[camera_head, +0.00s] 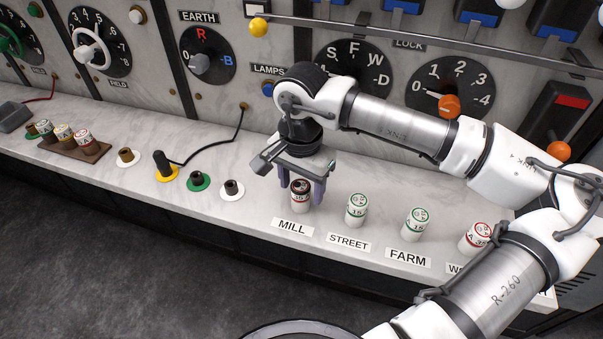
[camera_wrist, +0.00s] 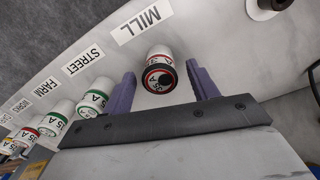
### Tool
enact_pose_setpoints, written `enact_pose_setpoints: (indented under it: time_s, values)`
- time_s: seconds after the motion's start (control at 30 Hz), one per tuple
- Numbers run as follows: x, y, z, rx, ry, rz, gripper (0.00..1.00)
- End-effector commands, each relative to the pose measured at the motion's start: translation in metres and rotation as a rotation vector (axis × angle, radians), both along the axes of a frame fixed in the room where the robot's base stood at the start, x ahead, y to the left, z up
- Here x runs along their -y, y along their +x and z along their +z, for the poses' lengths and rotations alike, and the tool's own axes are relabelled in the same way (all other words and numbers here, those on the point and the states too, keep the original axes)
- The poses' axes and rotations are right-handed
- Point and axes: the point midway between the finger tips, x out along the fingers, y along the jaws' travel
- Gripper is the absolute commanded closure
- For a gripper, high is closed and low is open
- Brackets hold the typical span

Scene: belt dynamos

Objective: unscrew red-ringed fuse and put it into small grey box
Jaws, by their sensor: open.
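A white fuse with a dark band and a red ring on its top (camera_head: 301,196) stands upright behind the MILL label; the wrist view shows it too (camera_wrist: 159,62). My gripper (camera_head: 302,190) is open above the shelf, with one purple finger on each side of this fuse. In the wrist view, gaps show between the fuse and both fingers (camera_wrist: 161,72). Another red-ringed fuse (camera_head: 475,237) stands farther right, past the FARM label. A small grey box (camera_head: 14,116) sits at the far left end of the shelf, partly cut off by the frame.
Green-ringed fuses stand at STREET (camera_head: 356,209) and FARM (camera_head: 415,223). Left of my gripper are several sockets and a black plug (camera_head: 163,164) with a cable. A brown rack (camera_head: 85,150) holds several fuses. A panel with dials and a rail (camera_head: 420,45) rises behind.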

Motion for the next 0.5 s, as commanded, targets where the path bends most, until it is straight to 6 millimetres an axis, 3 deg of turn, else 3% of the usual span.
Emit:
enact_pose_setpoints:
  time_s: [0.2, 0.5]
  values:
    - [-0.0001, 0.0000, -0.0004, 0.000, 0.000, 0.000, 0.44]
    - [-0.0001, 0.0000, -0.0002, 0.000, 0.000, 0.000, 0.83]
